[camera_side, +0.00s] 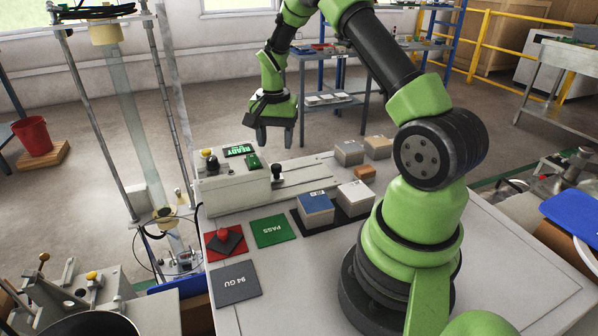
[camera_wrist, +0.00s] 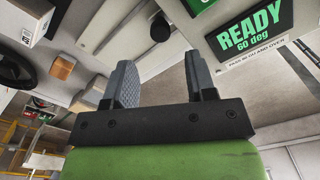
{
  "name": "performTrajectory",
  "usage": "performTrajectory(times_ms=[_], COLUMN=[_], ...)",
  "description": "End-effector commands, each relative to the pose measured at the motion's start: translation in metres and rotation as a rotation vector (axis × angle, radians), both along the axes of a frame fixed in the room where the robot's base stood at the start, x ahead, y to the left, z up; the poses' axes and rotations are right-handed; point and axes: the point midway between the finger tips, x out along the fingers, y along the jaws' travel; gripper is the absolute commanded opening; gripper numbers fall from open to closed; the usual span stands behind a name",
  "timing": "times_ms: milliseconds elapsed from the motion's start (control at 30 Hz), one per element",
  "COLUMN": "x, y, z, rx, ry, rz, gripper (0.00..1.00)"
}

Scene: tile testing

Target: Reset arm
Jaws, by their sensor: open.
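My green arm stands on the light table (camera_side: 500,270). My gripper (camera_side: 275,138) hangs above the testing machine, fingers pointing down, and touches nothing that I can make out. In the wrist view the two grey fingers of my gripper (camera_wrist: 162,85) are apart with nothing between them. The testing machine (camera_side: 235,185) is a pale box with a rail to its right. Its screen (camera_side: 239,150) shows green letters, and in the wrist view the screen (camera_wrist: 250,32) reads READY, 60 deg.
A blue-topped tile block (camera_side: 316,207) and a white-topped block (camera_side: 355,197) stand on a black mat. Grey and tan blocks (camera_side: 348,152) stand behind. A green PASS plate (camera_side: 273,231), a red plate (camera_side: 213,249) with a dark tile and a grey plate (camera_side: 236,284) lie left. The front table is clear.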

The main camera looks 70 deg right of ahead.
Motion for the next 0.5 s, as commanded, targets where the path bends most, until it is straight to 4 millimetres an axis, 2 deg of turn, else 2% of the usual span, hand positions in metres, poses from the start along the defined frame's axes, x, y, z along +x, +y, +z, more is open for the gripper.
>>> performTrajectory(times_ms=[333, 433, 500], x=[-0.001, 0.002, 0.004], y=[0.000, 0.007, 0.019], z=[0.001, 0.015, 0.035], rx=[-0.001, -0.008, -0.018], ry=[0.000, -0.020, -0.050], rz=[0.003, 0.029, 0.071], gripper=[0.51, 0.51, 0.51])
